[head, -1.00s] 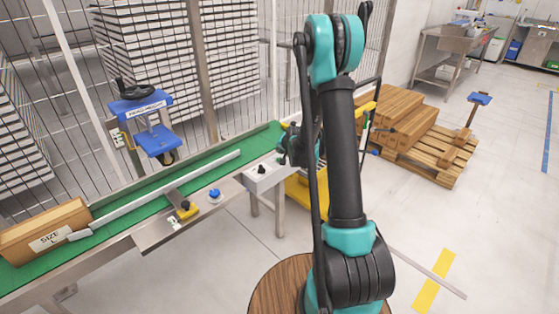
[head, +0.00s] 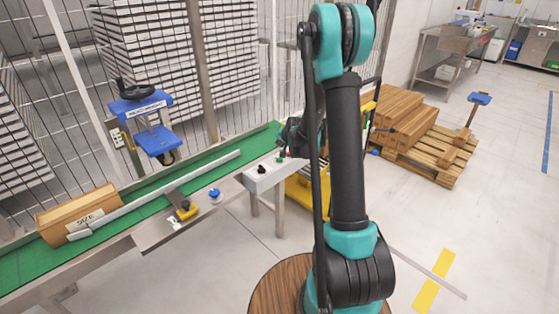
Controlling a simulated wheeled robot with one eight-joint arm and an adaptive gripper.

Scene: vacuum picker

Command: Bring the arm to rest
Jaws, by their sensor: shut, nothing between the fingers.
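My arm rises from its round wooden-topped base in the middle of the head view, with its elbow high and its forearm folded down behind the upper arm. My gripper (head: 288,141) is a small dark shape left of the upper arm, by the grey control box (head: 268,174). It is shut and holds nothing. Part of the wrist is hidden behind the upper arm. I cannot tell whether the gripper is clear of the box.
A green conveyor (head: 25,264) runs diagonally at left, with a carton marked SIZE (head: 75,207) on it behind a metal guide rail (head: 160,192). Brown cartons (head: 403,110) sit on a wooden pallet (head: 428,165) behind my arm at right. The floor at right is largely clear.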

